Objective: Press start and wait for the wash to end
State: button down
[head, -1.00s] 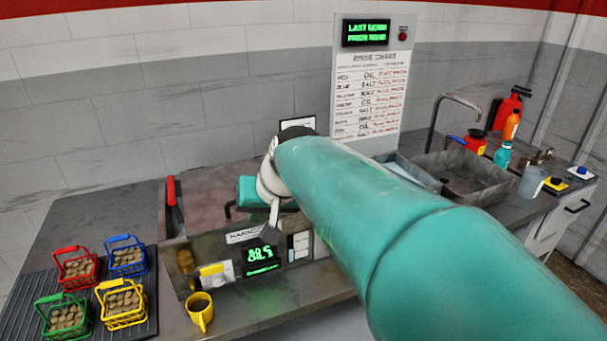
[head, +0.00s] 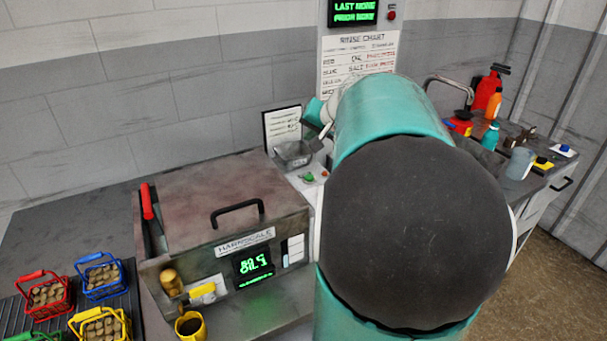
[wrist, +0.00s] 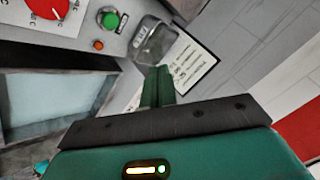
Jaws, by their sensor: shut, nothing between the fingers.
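A control panel shows in the wrist view with a round green button (wrist: 110,19), a small orange button (wrist: 98,45) and a red dial (wrist: 50,7). The green button also shows in the head view (head: 308,177), right of the furnace-like box. My gripper (wrist: 158,72) is shut and empty. Its fingertips are close to a small clear-grey box (wrist: 155,40) and right of and below the green button in the wrist picture, apart from the button. In the head view my arm hides most of the panel and the washer.
A lidded box (head: 230,210) with a black handle and green display stands left of my arm. A yellow mug (head: 190,327) and baskets (head: 100,278) are at lower left. A framed sheet (head: 283,128) stands behind the panel. An open grey basin (wrist: 60,95) shows in the wrist view.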

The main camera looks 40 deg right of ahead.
aim_at(311, 179)
jog(key=shift+s+a+f, duration=0.1)
jog(key=shift+f, duration=4.35)
jog(key=shift+f, duration=0.1)
jog(key=shift+f, duration=0.3)
jog(key=shift+f, duration=0.4)
jog(key=shift+r, duration=0.85)
jog(key=shift+r, duration=0.1)
